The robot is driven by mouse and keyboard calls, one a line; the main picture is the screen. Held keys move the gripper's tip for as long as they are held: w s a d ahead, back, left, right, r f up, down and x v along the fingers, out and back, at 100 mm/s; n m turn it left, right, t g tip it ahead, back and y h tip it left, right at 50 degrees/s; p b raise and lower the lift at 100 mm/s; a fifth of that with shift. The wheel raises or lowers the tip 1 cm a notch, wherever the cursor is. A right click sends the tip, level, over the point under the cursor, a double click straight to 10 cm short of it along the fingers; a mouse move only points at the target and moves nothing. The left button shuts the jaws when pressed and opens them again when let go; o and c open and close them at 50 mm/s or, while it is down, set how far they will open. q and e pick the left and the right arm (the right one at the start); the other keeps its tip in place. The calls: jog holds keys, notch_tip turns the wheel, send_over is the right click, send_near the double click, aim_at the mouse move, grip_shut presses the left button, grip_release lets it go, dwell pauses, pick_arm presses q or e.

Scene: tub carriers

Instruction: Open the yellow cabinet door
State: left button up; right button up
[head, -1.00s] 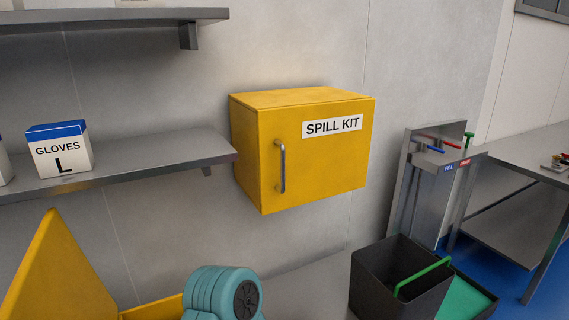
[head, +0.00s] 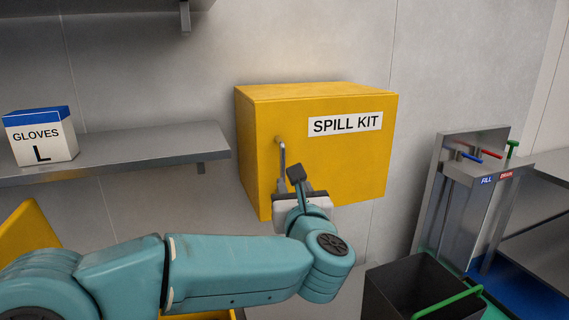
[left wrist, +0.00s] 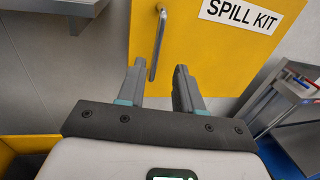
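The yellow cabinet (head: 340,165), labelled SPILL KIT, is mounted on the wall in the middle of the head view. Its door looks closed. A vertical grey handle (head: 281,160) is near the door's left edge; its lower part is partly covered by my gripper. My left gripper (head: 297,178) is in front of the door's lower left, close to the handle. In the left wrist view its two fingers (left wrist: 160,66) are apart with nothing held, and the handle (left wrist: 158,42) shows between and beyond the fingertips. I cannot tell whether they touch. My right gripper is not in view.
A grey shelf (head: 130,154) with a gloves box (head: 42,140) is left of the cabinet. A metal stand (head: 470,185) with red and blue taps is at the right. A dark bin (head: 400,290) with a green handle stands below right.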

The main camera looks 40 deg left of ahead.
aim_at(283, 164)
pick_arm(q)
jog(key=p+x, duration=0.3)
jog(key=x, duration=0.9)
jog(key=shift+s, duration=0.15)
jog(key=shift+w+a, duration=0.35)
grip_shut()
